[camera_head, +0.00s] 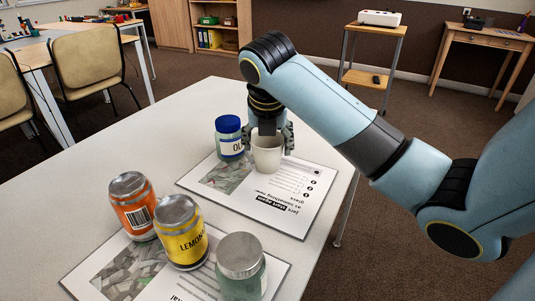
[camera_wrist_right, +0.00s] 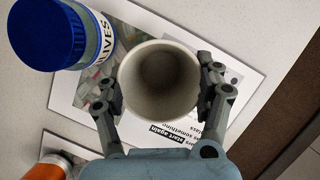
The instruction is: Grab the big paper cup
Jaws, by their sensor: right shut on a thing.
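The big paper cup (camera_head: 267,156) is plain white and stands upright over the far printed sheet on the table. From above, in the right wrist view, the open cup (camera_wrist_right: 160,84) looks empty. My right gripper (camera_head: 268,138) reaches down over it from behind, with one finger on each side of its wall. In the right wrist view both fingers of the right gripper (camera_wrist_right: 158,90) press against the cup's outer sides. I cannot tell whether the cup's base touches the sheet. My left gripper is in neither view.
An olives jar (camera_head: 229,138) with a blue lid stands close left of the cup. An orange can (camera_head: 132,207), a yellow lemon can (camera_head: 181,240) and a metal-lidded glass jar (camera_head: 241,275) stand nearer on the table. The table's left far part (camera_head: 120,150) is clear.

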